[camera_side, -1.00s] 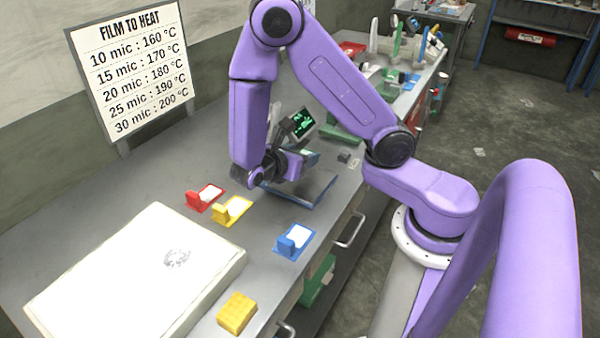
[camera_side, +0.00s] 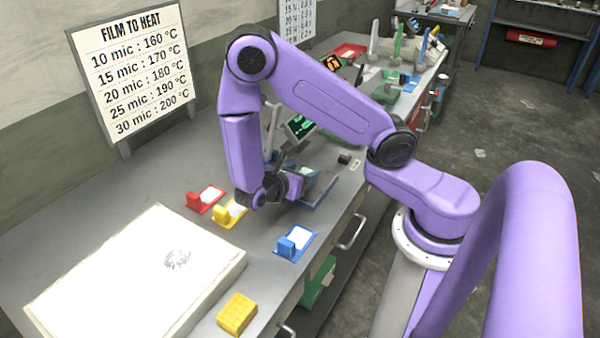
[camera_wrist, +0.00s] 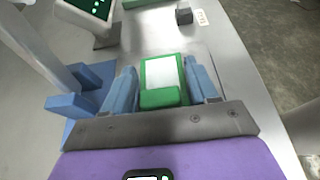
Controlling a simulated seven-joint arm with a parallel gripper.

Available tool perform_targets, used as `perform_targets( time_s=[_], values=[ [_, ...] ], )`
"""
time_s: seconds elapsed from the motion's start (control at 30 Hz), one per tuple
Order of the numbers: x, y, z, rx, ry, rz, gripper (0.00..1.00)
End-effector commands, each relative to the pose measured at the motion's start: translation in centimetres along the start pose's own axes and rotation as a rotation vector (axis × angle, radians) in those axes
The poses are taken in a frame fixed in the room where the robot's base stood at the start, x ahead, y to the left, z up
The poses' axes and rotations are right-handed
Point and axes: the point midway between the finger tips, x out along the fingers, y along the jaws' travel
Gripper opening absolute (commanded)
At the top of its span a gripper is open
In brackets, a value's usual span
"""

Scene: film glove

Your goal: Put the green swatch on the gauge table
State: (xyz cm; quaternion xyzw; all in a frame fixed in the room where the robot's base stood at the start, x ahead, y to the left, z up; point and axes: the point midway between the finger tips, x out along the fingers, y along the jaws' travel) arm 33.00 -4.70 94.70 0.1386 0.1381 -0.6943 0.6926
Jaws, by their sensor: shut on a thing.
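The green swatch (camera_wrist: 160,75), with a white panel, lies between the two blue fingers of my gripper (camera_wrist: 163,88) in the wrist view. My gripper is shut on it. The gauge has a display with green digits (camera_side: 299,127), also at the top left of the wrist view (camera_wrist: 92,8).
Red (camera_side: 206,198), yellow (camera_side: 231,212) and blue (camera_side: 295,243) swatches lie on the bench nearer the camera. A white slab (camera_side: 135,285) and a yellow block (camera_side: 237,314) are at the front. The gauge's blue frame (camera_wrist: 72,100) stands close left of my fingers.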

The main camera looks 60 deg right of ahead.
Motion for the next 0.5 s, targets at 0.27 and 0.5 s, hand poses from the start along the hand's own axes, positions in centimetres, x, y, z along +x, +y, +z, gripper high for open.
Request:
perform_targets(
  time_s=[0.27, 0.5],
  values=[
    [0.01, 0.01, -0.06, 0.000, 0.000, 0.000, 0.84],
    [-0.12, 0.00, 0.27, 0.001, 0.001, 0.000, 0.84]
  ],
)
